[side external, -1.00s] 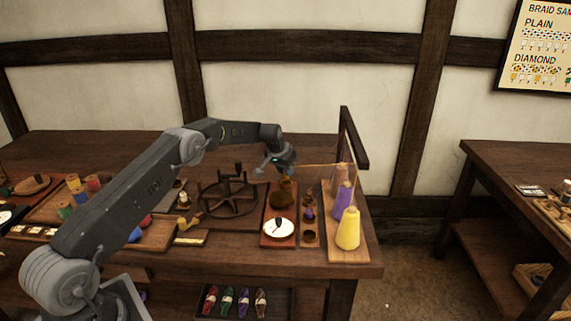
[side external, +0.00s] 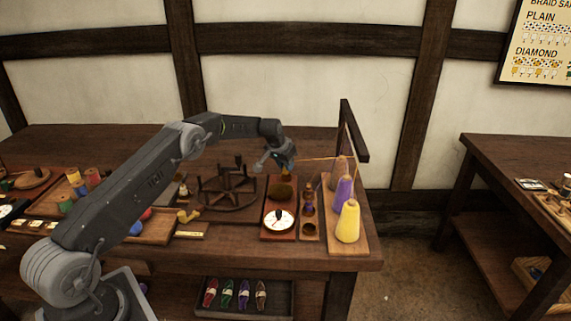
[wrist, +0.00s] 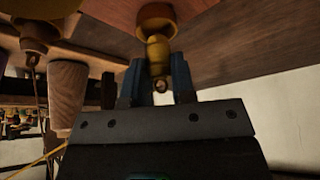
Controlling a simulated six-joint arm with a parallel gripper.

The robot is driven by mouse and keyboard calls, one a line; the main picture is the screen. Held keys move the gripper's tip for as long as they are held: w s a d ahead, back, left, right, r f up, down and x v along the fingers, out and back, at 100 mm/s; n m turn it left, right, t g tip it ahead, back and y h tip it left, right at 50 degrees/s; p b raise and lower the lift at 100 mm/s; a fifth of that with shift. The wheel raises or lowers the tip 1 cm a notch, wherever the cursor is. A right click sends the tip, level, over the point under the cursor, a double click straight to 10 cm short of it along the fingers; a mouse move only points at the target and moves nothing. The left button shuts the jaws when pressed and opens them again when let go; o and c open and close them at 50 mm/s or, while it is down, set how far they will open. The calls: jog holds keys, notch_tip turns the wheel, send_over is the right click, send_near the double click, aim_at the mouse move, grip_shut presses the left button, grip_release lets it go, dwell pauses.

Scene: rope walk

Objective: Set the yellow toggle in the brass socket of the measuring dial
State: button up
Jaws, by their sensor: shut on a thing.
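My gripper (wrist: 158,82) is shut on the yellow toggle (wrist: 156,52), which sits between its blue fingers in the wrist view. A brass cup-like socket (wrist: 157,14) is right beyond the toggle's far end. The two overlap in the picture, and I cannot tell whether the toggle is inside. In the side view my gripper (side external: 287,167) is above the back of a red-brown board. The white measuring dial (side external: 281,219) is at the board's front, with a dark brown rounded thing (side external: 282,192) behind it. The socket is not clear in the side view.
A spoked dark wheel (side external: 228,190) stands left of the board. Right of it are a narrow holder with small pieces (side external: 309,208) and yellow (side external: 348,222) and purple (side external: 343,190) cones beside a dark post frame (side external: 354,130). A thin cord runs near my gripper towards the cones.

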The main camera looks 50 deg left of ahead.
jog(key=shift+f, duration=0.2)
jog(key=shift+f, duration=0.75)
jog(key=shift+f, duration=0.1)
dwell(0.4)
jog(key=o, duration=1.4)
jog(key=shift+c, duration=0.2)
jog(key=shift+r, duration=4.05)
